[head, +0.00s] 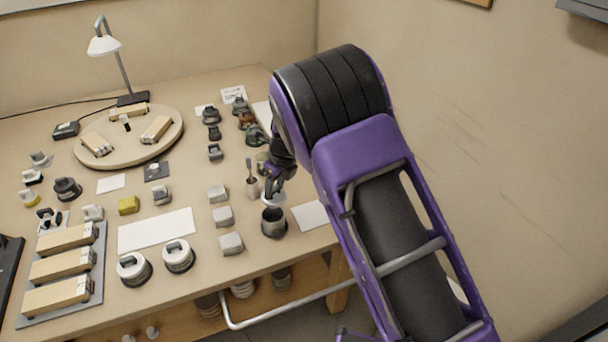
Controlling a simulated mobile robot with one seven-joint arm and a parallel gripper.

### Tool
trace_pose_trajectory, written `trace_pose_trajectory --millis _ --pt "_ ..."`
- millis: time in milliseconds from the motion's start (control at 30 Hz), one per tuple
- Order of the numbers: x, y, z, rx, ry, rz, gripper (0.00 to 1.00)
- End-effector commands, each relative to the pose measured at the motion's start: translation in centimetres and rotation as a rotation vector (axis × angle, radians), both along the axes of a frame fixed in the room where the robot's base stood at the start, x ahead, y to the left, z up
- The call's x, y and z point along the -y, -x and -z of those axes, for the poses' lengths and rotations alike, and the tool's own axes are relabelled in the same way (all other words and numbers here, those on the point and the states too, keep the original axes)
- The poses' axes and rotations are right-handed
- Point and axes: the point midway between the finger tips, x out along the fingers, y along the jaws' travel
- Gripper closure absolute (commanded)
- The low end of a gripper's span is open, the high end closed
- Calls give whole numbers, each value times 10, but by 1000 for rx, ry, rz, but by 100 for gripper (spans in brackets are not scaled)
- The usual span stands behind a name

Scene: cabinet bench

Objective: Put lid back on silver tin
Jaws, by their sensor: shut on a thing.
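An open dark grey metallic tin (273,226) stands upright near the front right of the bench, its dark mouth facing up. It looks like the silver tin. My gripper (273,190) points down just behind and above the tin's mouth. It is shut on a pale round lid (278,200), which shows partly below the fingers. The lid looks apart from the tin's rim, but the exact gap is hard to tell. My arm hides the area to the right and part of the gripper.
Several pale grey blocks (223,217) line up left of the tin. A white sheet (310,215) lies to its right. The bench's front edge is close.

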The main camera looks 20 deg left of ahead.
Motion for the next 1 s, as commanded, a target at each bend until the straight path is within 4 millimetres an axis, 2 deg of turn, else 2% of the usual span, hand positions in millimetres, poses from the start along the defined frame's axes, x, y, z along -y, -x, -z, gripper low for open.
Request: trace_pose_trajectory --millis 33,133,367,800,1000 --pt "-5 8 -2 -1 2 -11 100" --pt "-8 12 0 -1 2 -18 100" --pt "-8 12 13 -1 1 -16 100" --pt "-7 11 56 -1 2 -16 100" --pt "-8 11 63 0 0 -16 100"
